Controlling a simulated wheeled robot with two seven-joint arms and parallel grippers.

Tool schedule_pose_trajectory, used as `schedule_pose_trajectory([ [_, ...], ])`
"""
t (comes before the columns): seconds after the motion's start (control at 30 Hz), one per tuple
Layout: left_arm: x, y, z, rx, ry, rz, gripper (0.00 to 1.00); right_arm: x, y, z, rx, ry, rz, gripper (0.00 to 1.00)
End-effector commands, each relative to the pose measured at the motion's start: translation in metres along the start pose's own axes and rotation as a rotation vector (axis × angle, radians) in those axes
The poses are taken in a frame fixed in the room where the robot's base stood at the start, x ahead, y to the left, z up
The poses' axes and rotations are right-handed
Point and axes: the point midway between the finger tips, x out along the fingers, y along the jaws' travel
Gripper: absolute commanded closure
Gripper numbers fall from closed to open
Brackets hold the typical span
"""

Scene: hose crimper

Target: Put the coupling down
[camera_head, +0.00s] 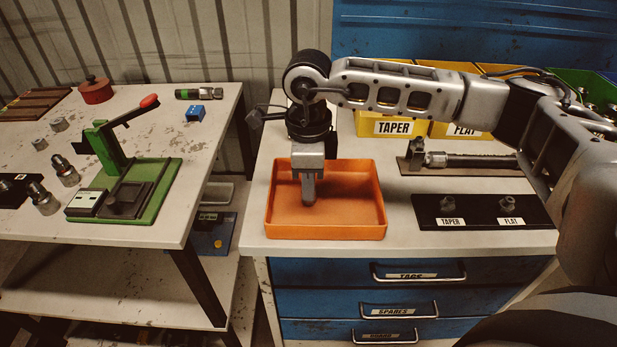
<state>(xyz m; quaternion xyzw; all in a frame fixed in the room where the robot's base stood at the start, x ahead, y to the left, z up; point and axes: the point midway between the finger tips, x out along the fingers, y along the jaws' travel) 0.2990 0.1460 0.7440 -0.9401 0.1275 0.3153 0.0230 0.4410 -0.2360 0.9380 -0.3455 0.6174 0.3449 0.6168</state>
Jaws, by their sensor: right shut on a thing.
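I cannot tell whether the fingertips or the coupling touch the tray floor. No loose part shows in the tray. My left gripper is not in view.
Right of the tray lie a black board (480,222) with fittings marked TAPER and FLAT, and a hose (480,161) on a brown board. Yellow bins (388,126) stand behind. A green press (150,205) and several metal fittings stand on the left bench.

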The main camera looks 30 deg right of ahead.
Motion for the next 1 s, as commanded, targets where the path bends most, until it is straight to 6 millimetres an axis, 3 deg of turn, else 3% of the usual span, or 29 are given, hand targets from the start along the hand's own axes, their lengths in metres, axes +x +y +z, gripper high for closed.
schedule_pose_trajectory([
  [0.07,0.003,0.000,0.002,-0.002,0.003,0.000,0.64,0.004,0.000,0.000,0.000,0.000,0.000,0.98],
  [0.1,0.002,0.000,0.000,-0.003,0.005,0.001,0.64,0.003,0.000,0.000,0.000,-0.001,0.000,0.70],
  [0.17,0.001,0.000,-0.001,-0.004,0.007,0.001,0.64,0.002,0.000,0.000,0.000,0.000,0.000,0.53],
  [0.57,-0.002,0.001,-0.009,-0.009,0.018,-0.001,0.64,-0.005,0.000,0.000,0.000,-0.002,-0.002,0.53],
  [1.0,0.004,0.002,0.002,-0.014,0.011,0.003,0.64,-0.092,-0.001,0.001,0.000,-0.004,-0.004,0.53],
])
